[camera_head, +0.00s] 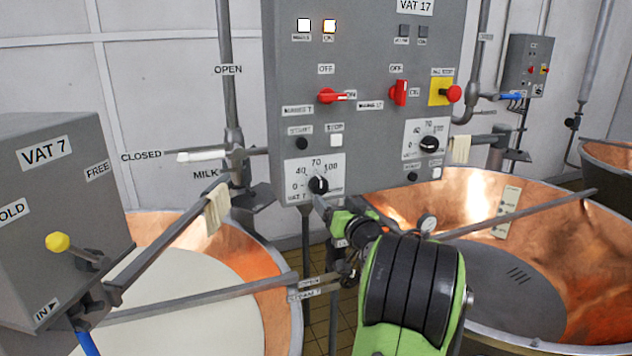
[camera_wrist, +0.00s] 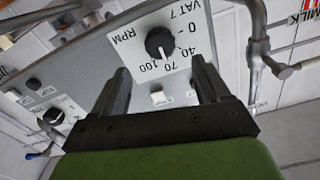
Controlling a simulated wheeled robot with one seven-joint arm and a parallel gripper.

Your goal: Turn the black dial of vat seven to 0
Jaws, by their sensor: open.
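The black dial of vat seven (camera_head: 318,185) sits on a white scale card marked 0, 40, 70 and 100, low on the grey control panel. In the wrist view the dial (camera_wrist: 160,43) appears upside down, with its white mark towards about 70. My gripper (camera_wrist: 160,66) is open, with one finger on each side of the card's lower part. The dial shows beyond the fingertips, between their lines, and nothing is held. In the head view my gripper (camera_head: 322,204) is just below the dial, partly hidden by my arm. I cannot tell whether it touches.
Another black dial (camera_head: 429,144) is at the panel's right. Two red switches (camera_head: 333,97) and a red stop button (camera_head: 453,93) are above. Vat 7 (camera_head: 270,250), copper with white liquid, is at left; another copper vat (camera_head: 590,215) is at right. A white stop button (camera_head: 336,141) is above the card.

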